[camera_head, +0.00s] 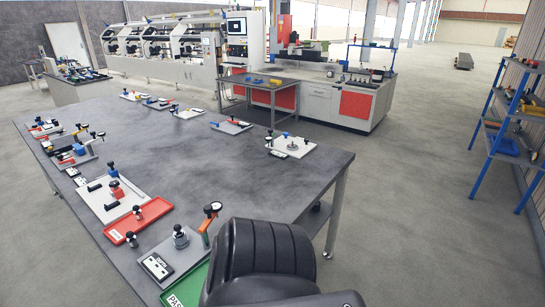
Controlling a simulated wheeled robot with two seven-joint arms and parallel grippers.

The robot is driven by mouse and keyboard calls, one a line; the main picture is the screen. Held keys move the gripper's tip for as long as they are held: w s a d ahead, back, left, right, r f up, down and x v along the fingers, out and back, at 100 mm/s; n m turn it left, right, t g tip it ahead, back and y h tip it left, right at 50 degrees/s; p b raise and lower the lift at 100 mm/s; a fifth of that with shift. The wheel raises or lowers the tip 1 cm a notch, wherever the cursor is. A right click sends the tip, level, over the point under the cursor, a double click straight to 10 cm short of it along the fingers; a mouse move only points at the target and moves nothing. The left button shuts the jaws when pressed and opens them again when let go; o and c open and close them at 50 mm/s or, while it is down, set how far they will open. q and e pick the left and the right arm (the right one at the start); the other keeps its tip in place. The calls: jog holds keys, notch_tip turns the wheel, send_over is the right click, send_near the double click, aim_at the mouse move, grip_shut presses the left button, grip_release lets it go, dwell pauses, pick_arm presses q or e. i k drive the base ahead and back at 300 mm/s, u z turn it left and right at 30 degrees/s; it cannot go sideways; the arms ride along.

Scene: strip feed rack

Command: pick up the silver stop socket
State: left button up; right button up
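A silver stepped cylinder (181,239), which looks like the silver stop socket, stands upright on a grey plate (187,263) near the table's front edge. A black knob on a short stem rises above it. A lever clamp with an orange handle (206,226) stands just to its right. A second silver round part (292,146) sits on a white plate farther back, so I cannot be fully sure which one the name means. Neither of my grippers shows in the head view.
A red tray (113,235) holds two black-knobbed parts, left of the grey plate. A green tray (171,299) marked PASS is partly hidden behind a black ribbed part of mine. The grey table (200,170) carries several fixtures along its edges; its middle is clear.

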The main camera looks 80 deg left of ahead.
aim_at(182, 243)
jog(key=i, duration=1.3)
jog(key=u, duration=3.3)
